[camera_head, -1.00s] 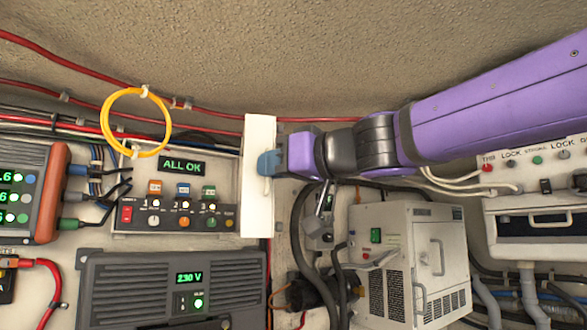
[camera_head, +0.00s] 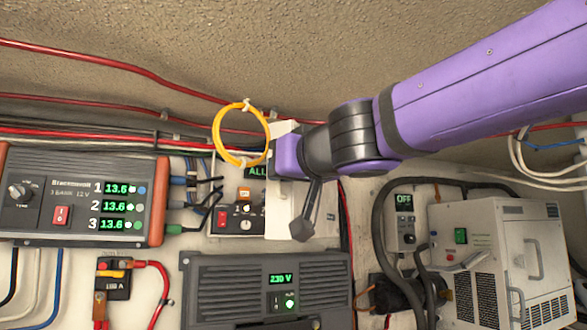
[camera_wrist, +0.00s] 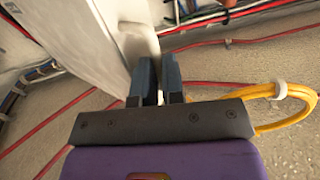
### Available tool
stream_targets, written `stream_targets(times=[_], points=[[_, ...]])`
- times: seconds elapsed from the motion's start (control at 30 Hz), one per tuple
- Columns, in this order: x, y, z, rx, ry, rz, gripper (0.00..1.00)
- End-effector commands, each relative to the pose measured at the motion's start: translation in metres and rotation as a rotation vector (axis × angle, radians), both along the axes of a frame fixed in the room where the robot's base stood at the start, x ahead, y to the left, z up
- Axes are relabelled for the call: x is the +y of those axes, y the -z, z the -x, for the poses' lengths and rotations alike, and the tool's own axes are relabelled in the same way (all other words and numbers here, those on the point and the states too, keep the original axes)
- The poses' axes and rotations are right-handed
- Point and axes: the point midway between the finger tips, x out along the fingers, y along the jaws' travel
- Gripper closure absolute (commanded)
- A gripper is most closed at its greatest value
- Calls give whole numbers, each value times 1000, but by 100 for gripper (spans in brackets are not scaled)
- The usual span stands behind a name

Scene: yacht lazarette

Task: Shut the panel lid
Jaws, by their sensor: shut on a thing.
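The white panel lid (camera_head: 279,205) stands partly swung over the right side of the switch panel (camera_head: 222,222), not flat against it. It hides some of the panel's switches and the end of its green "ALL" display. My gripper (camera_head: 287,156) is at the lid's upper part, and its fingertips are hidden by my wrist there. In the wrist view the two dark fingers (camera_wrist: 159,84) are close together at the pale handle (camera_wrist: 140,42) on the lid's face (camera_wrist: 85,48), shut on it.
A yellow cable loop (camera_head: 215,137) hangs just left of my gripper. A charger (camera_head: 80,200) is on the left, a grey inverter box (camera_head: 225,300) below the panel, and a white machine (camera_head: 490,245) on the right. Red cables (camera_head: 100,60) run along the wall above.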

Motion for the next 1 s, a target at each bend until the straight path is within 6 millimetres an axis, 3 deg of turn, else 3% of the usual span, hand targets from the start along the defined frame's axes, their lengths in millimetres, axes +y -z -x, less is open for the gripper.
stream_targets(times=[0.57, 0.77, 1.0], points=[[46, 1, -15, 0, 136, 1, 100], [76, 1, -30, 3, 233, 1, 100], [112, 1, -55, 3, 228, 0, 100]])
